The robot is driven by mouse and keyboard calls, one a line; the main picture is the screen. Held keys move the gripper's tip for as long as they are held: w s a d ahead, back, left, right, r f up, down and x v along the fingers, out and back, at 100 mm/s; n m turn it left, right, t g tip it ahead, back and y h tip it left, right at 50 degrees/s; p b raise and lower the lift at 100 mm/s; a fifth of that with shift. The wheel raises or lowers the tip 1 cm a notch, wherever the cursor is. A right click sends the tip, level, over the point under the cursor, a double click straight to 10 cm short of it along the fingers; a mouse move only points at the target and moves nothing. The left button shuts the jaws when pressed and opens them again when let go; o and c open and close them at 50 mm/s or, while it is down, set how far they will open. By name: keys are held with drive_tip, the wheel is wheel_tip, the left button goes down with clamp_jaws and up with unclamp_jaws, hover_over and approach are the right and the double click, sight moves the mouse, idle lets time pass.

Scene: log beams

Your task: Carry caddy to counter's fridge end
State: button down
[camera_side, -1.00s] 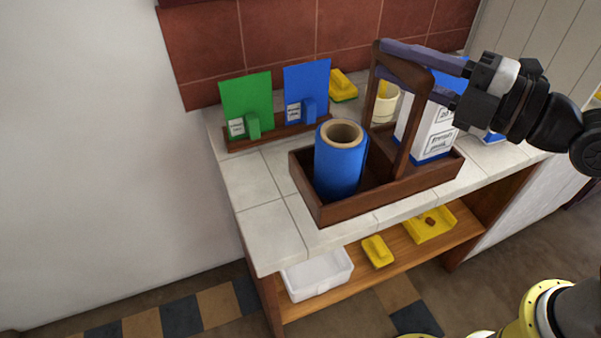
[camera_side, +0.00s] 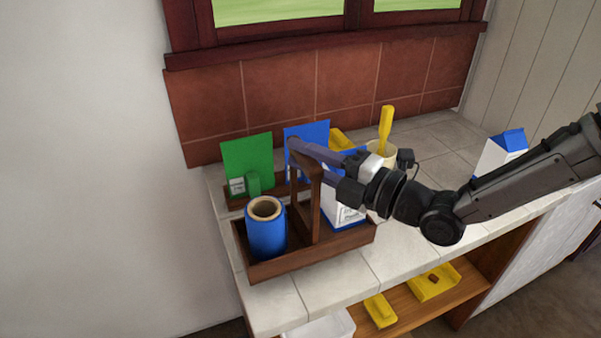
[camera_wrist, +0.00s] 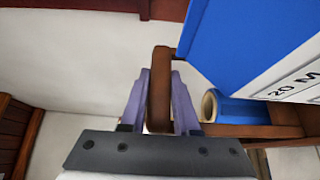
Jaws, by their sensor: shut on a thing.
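The caddy (camera_side: 312,257) is a dark wooden tray with an upright handle, near the left end of the tiled counter (camera_side: 395,264). It holds a blue roll (camera_side: 266,236) at its left and a blue-and-white carton (camera_side: 346,216) at its right. My gripper (camera_side: 302,152) is shut on the top of the handle. In the wrist view its purple fingers (camera_wrist: 160,100) lie on both sides of the brown handle, with the carton (camera_wrist: 250,40) and roll (camera_wrist: 240,111) to the right. The caddy looks level; I cannot tell whether its base touches the counter.
Behind the caddy stands a rack with a green card (camera_side: 247,160) and a blue card (camera_side: 306,134). A yellow sponge (camera_side: 341,139) and a cup holding a yellow-handled tool (camera_side: 385,130) are right of it. Another carton (camera_side: 497,152) stands farther right. A wall closes the left side.

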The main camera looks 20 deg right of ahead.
drive_tip(key=shift+w+a+f, duration=0.15)
drive_tip(key=shift+f, duration=0.7)
drive_tip(key=shift+w+a+f, duration=0.1)
drive_tip(key=shift+w+f, duration=0.05)
drive_tip(key=shift+f, duration=0.85)
drive_tip(key=c, duration=0.6)
unclamp_jaws()
drive_tip(key=shift+f, duration=0.2)
drive_tip(key=shift+c, duration=0.2)
drive_tip(key=shift+r, duration=0.1)
drive_tip(key=shift+s+d, duration=0.15)
drive_tip(key=shift+s, duration=0.05)
drive_tip(key=v, duration=1.1)
drive_tip(key=shift+s, duration=0.35)
drive_tip(key=shift+d, duration=0.1)
